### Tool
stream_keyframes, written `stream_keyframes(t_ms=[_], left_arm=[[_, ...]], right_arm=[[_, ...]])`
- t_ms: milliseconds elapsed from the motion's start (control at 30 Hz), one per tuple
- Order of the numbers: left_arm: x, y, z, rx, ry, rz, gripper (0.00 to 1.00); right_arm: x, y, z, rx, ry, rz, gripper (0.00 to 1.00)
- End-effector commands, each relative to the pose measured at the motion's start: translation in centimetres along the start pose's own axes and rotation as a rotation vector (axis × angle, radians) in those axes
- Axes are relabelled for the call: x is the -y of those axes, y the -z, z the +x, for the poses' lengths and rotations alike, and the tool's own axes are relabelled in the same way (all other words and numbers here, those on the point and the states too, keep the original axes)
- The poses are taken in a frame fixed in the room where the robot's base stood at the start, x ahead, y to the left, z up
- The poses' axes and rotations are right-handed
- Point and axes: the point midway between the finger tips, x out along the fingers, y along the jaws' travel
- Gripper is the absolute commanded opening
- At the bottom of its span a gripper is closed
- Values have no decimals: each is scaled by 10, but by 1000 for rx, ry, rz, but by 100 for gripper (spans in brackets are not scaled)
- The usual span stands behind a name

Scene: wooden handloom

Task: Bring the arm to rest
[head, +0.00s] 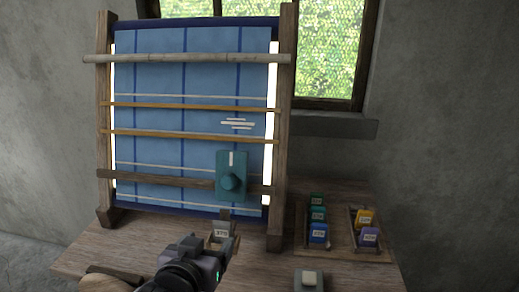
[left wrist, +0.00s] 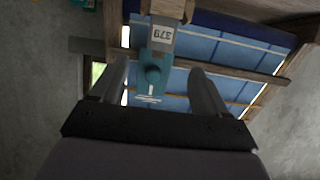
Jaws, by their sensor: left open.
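My left gripper (head: 229,230) is in front of the loom's lower right part, below a teal device with a round knob (head: 231,178). In the left wrist view its two fingers (left wrist: 158,68) stand apart with a gap between them. That label also shows near the fingers in the head view (head: 221,233). I see nothing held; contact with the device cannot be told. My right gripper is not in view.
The wooden loom (head: 283,130) with blue cloth (head: 150,70) stands on the wooden table (head: 350,275). Wooden trays with green, blue, yellow and purple labelled blocks (head: 318,232) are at the right. A grey box with a white top (head: 309,279) sits at the front edge. A window is behind.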

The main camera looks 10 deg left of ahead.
Motion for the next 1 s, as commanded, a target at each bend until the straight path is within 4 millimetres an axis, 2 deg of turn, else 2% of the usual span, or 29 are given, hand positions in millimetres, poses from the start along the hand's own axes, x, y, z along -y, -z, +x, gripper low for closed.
stream_keyframes(t_ms=[167, 267, 400, 533, 600, 700, 1000], left_arm=[[5, -73, 7, 82, -49, 37, 75], [11, -129, 3, 131, -86, 55, 75], [24, -203, -16, 187, -121, 67, 75], [36, -254, -39, 220, -134, 69, 75], [42, -273, -50, 230, -134, 71, 75], [48, -289, -60, 237, -134, 71, 75], [50, -294, -64, 238, -133, 71, 75]], right_arm=[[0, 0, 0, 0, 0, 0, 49], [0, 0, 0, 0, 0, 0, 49], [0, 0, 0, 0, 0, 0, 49], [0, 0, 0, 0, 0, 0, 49], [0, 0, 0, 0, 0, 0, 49], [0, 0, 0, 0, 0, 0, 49], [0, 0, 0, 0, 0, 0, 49]])
